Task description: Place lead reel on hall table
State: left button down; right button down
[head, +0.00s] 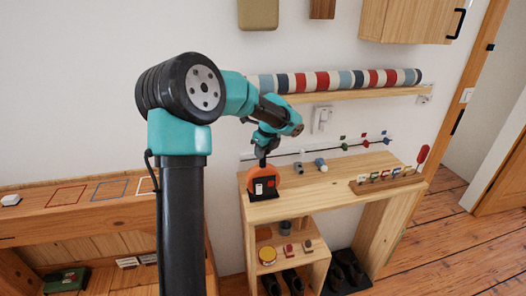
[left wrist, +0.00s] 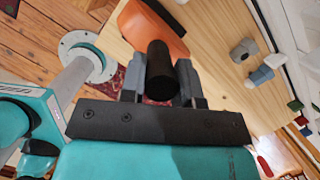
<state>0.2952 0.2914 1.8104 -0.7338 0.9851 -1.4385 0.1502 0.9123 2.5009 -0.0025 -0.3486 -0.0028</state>
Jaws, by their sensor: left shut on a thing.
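The lead reel (head: 263,182) is an orange round body with a black base, upright at the left end of the wooden hall table (head: 330,183). Its base appears at the tabletop; I cannot tell if it rests there or hangs just above. My left gripper (head: 263,153) is above the reel and shut on its black handle. In the left wrist view the fingers (left wrist: 158,85) close around the black handle (left wrist: 160,68), with the orange body (left wrist: 152,28) beyond and the tabletop (left wrist: 215,60) beneath. My right gripper is not in view.
On the table, grey-blue cylindrical pieces (head: 320,163) lie right of the reel, and a wooden rack with coloured tags (head: 385,180) stands at the right end. A striped roll (head: 335,80) sits on a shelf above. Shoes (head: 345,268) are below. The table's front middle is clear.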

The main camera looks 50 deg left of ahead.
pick_arm(q)
jog(key=c, duration=0.8)
grip_release()
jog(key=shift+f, duration=0.1)
jog(key=shift+c, duration=0.2)
jog(key=shift+r, duration=0.4)
jog(key=d, duration=1.2)
jog(key=shift+w+d+r, duration=0.15)
jog(key=shift+r, duration=0.2)
